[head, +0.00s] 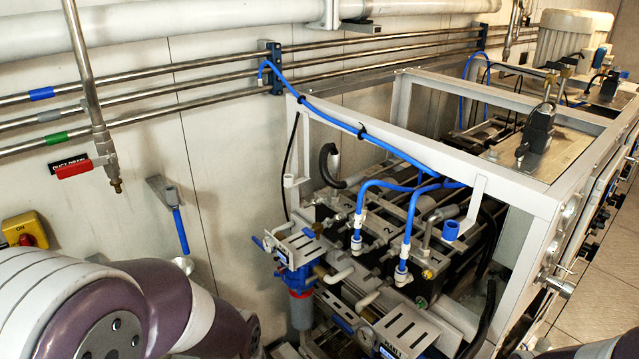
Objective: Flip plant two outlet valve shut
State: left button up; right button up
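I cannot pick out with certainty which fitting is the plant two outlet valve. The near watermaker frame (430,165) is a white open rack with blue hoses, pipes and fittings inside. A second similar unit (600,95) stands behind it at the upper right, with its fittings small and partly hidden. A blue-handled lever (178,222) hangs on the wall.
Steel pipes with blue, grey and green bands (48,115) run along the wall. A yellow box with a red switch (27,232) is at the left. A blue filter housing (297,275) stands at the near rack's front. Clear floor (600,270) lies at the right.

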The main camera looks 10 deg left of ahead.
aim_at(258, 244)
jog(key=i+j+z, duration=0.15)
jog(key=j+z, duration=0.15)
jog(key=j, duration=0.45)
jog(key=j+z, duration=0.35)
jog(key=j, duration=0.45)
jog(key=i, duration=0.05)
